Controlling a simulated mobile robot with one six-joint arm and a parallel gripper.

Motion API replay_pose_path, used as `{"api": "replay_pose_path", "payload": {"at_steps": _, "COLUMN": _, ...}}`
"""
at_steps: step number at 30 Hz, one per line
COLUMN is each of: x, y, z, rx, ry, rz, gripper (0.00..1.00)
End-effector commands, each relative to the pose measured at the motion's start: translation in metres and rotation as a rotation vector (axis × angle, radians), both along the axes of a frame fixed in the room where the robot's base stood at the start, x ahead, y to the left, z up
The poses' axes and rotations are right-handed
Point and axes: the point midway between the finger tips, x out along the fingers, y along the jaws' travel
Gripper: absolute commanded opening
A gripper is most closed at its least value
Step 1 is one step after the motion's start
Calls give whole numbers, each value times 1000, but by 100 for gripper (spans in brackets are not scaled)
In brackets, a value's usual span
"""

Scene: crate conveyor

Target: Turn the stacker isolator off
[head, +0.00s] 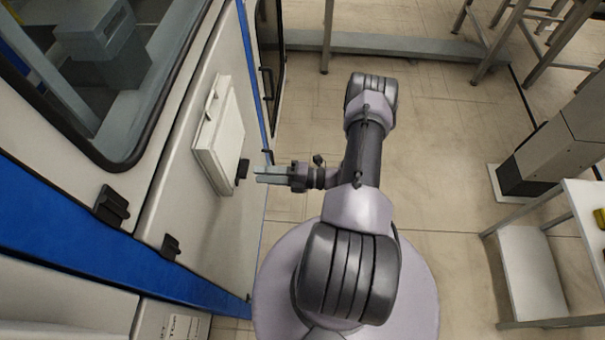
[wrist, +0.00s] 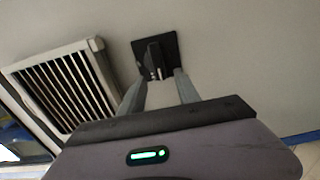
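The stacker isolator looks like a black square plate with a dark raised handle (wrist: 155,60) on a pale cabinet wall in the wrist view. In the head view it is a small black block (head: 242,169) low beside a white box. My gripper (head: 257,174) points at it from the right, with a small gap between fingertips and block. In the wrist view my gripper's two grey fingers (wrist: 160,82) are apart, reaching toward the lower edge of the plate, with nothing between them. The handle's exact angle and any markings are too small to tell.
A white louvred box (wrist: 65,85) juts from the wall left of the isolator; it also shows in the head view (head: 222,135). Black latches (head: 112,206) sit on the cabinet. Open floor (head: 455,160) lies right of my arm, with a white table (head: 530,270) beyond.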

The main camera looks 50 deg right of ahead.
Motion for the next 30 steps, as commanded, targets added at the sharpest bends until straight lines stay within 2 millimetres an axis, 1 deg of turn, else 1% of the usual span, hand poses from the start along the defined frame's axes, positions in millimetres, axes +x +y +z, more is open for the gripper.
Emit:
{"api": "replay_pose_path", "payload": {"at_steps": 1, "x": -12, "y": -11, "z": 3, "rx": -1, "ry": -1, "rz": -8, "gripper": 39}}
{"api": "replay_pose_path", "payload": {"at_steps": 6, "x": -58, "y": -47, "z": 3, "rx": -2, "ry": -1, "rz": -8, "gripper": 39}}
{"api": "replay_pose_path", "payload": {"at_steps": 9, "x": -80, "y": -63, "z": 2, "rx": -1, "ry": 0, "rz": -6, "gripper": 39}}
{"api": "replay_pose_path", "payload": {"at_steps": 12, "x": -95, "y": -75, "z": 1, "rx": -2, "ry": -1, "rz": -5, "gripper": 39}}
{"api": "replay_pose_path", "payload": {"at_steps": 15, "x": -104, "y": -82, "z": 1, "rx": -1, "ry": -1, "rz": -2, "gripper": 39}}
{"api": "replay_pose_path", "payload": {"at_steps": 18, "x": -108, "y": -84, "z": 0, "rx": -1, "ry": 0, "rz": 0, "gripper": 39}}
{"api": "replay_pose_path", "payload": {"at_steps": 30, "x": -107, "y": -84, "z": 0, "rx": 0, "ry": 0, "rz": 0, "gripper": 39}}
